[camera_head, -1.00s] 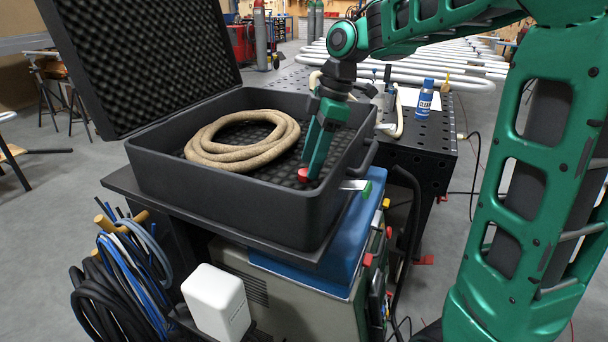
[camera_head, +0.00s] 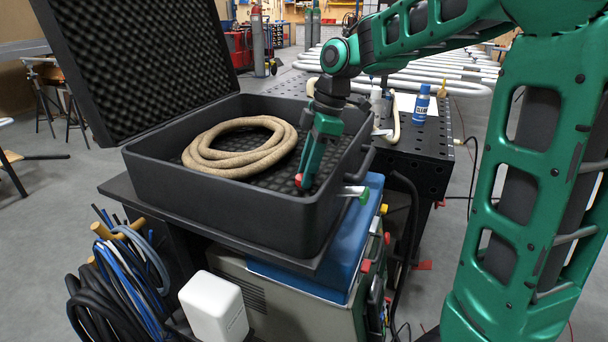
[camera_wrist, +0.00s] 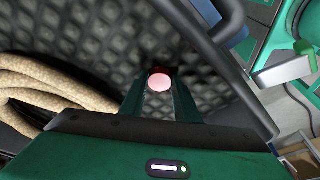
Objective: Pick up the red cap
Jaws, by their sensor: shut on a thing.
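The red cap (camera_head: 298,180) is at the fingertips of my gripper (camera_head: 302,178), inside the open black case (camera_head: 225,206). In the wrist view the cap (camera_wrist: 160,82) shows as a pinkish-red disc between the two fingertips of my gripper (camera_wrist: 160,88), which is shut on it. The dark padded case floor lies behind it. My gripper points down, slightly tilted, near the right wall of the case. I cannot tell whether the cap touches the floor.
A coiled tan rope (camera_head: 240,147) lies in the case, left of my gripper. The case's right wall and handle (camera_head: 361,163) are close to my gripper. A blue-labelled bottle (camera_head: 421,104) stands on the black perforated table (camera_head: 432,152) behind.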

